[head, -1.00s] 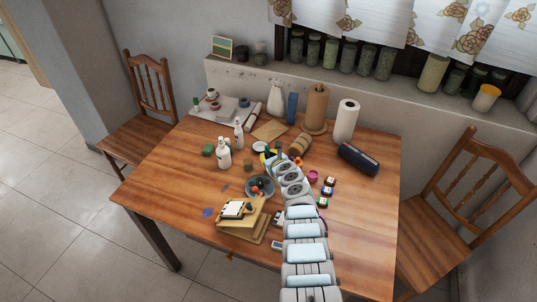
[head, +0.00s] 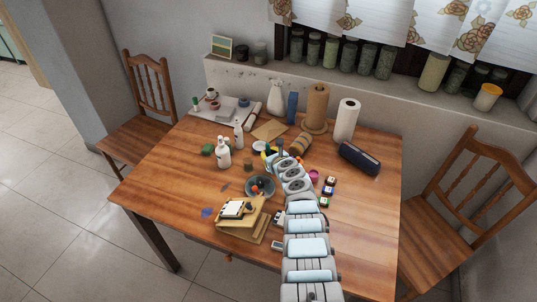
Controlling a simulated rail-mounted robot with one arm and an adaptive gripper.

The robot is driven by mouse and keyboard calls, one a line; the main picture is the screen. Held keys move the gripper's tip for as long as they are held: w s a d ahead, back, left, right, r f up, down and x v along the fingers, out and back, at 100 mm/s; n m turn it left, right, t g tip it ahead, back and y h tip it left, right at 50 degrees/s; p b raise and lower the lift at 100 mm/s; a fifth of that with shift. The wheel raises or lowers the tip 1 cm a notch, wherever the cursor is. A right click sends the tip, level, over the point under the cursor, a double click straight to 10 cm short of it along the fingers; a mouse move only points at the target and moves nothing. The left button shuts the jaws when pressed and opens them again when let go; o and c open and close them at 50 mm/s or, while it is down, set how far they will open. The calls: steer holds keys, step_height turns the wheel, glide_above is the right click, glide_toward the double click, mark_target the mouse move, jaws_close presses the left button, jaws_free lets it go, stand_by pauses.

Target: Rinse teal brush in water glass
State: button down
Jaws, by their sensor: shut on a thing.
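My arm reaches from the front edge over the table, and its far end is at a crowded spot mid-table. My gripper's jaws are hidden behind my own arm links, so what they hold does not show. Just past the arm's end, small upright things in teal, yellow and dark blue (head: 268,151) stand close together. They are too small to tell whether one is the teal brush. I cannot make out the water glass for certain.
A dark bowl (head: 260,187) with coloured bits and a clipboard on boards (head: 237,211) lie left of my arm. White bottles (head: 224,153) stand further left. Small jars (head: 329,181) and a dark blue case (head: 359,158) are on the right. A paper roll (head: 346,121) stands behind.

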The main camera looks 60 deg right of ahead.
steer(key=shift+s+a+r+p, duration=0.1)
steer(key=shift+s+a+p, duration=0.1)
steer(key=shift+s+p, duration=0.25)
steer(key=shift+w, duration=0.3)
steer(key=shift+w+a, duration=0.15)
steer(key=shift+w, duration=0.25)
steer(key=shift+s, duration=0.3)
steer(key=shift+r+p, duration=3.65)
step_height(320, 180, up, 5)
steer(key=p, duration=0.5)
